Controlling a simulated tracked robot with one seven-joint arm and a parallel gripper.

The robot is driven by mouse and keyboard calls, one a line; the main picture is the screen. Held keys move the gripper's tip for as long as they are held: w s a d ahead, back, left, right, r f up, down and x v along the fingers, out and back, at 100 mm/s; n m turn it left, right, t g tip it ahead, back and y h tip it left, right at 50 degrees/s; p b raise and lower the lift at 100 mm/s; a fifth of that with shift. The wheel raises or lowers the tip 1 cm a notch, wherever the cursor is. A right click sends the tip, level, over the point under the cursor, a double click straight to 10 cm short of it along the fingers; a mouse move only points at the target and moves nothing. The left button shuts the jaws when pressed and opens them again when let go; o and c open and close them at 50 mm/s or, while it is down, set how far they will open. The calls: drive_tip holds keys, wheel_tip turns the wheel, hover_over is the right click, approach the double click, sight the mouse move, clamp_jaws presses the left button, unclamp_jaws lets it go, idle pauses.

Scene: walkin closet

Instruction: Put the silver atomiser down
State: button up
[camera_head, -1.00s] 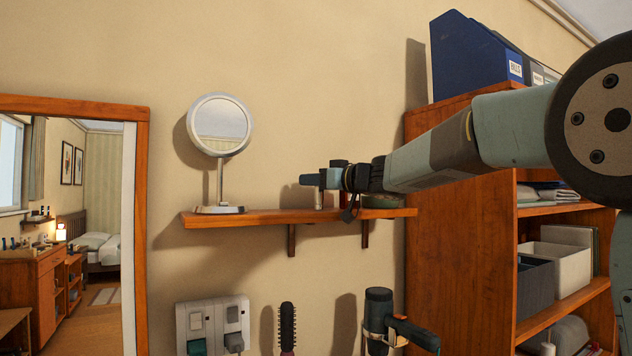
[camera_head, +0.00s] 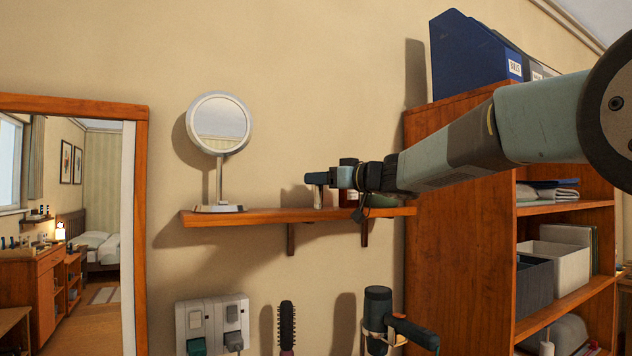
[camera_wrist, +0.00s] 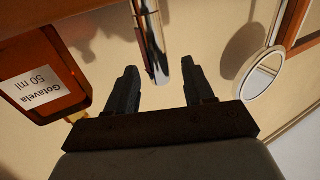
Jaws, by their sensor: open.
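The silver atomiser (camera_head: 318,198) is a slim, shiny cylinder standing on the wooden wall shelf (camera_head: 270,217). In the wrist view the atomiser (camera_wrist: 150,35) comes in from the top, with its near end around the gap between my fingertips. My gripper (camera_head: 316,178) is at the height of the atomiser's top, over the shelf. In the wrist view my gripper (camera_wrist: 158,78) has its two dark fingers spread wide, one on each side of the atomiser's end. Whether a finger touches it cannot be told.
An amber bottle (camera_wrist: 38,80) labelled Gotavela stands close beside my gripper; it also shows on the shelf behind my wrist (camera_head: 349,200). A round mirror (camera_head: 220,122) stands at the shelf's left. A wooden cabinet (camera_head: 455,220) closes off the right. The shelf between mirror and atomiser is bare.

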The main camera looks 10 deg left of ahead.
drive_tip(key=v, duration=0.9)
drive_tip(key=shift+d+r, duration=0.1)
drive_tip(key=s+d+f+m+t+h, duration=0.1)
drive_tip(key=d+f+m+t+h, duration=0.1)
drive_tip(key=d+m+t+h, duration=0.95)
drive_tip(key=s+d+f+g+h, duration=0.2)
drive_tip(key=s+d+f+g, duration=0.15)
drive_tip(key=d, duration=0.35)
drive_tip(key=s+d+f+g+h, duration=0.2)
drive_tip(key=s+d+f+g, duration=0.15)
drive_tip(key=d+f, duration=0.2)
drive_tip(key=s+d+f+g, duration=0.2)
drive_tip(key=s+f+g, duration=0.6)
drive_tip(key=s+f, duration=1.1)
drive_tip(key=s, duration=0.3)
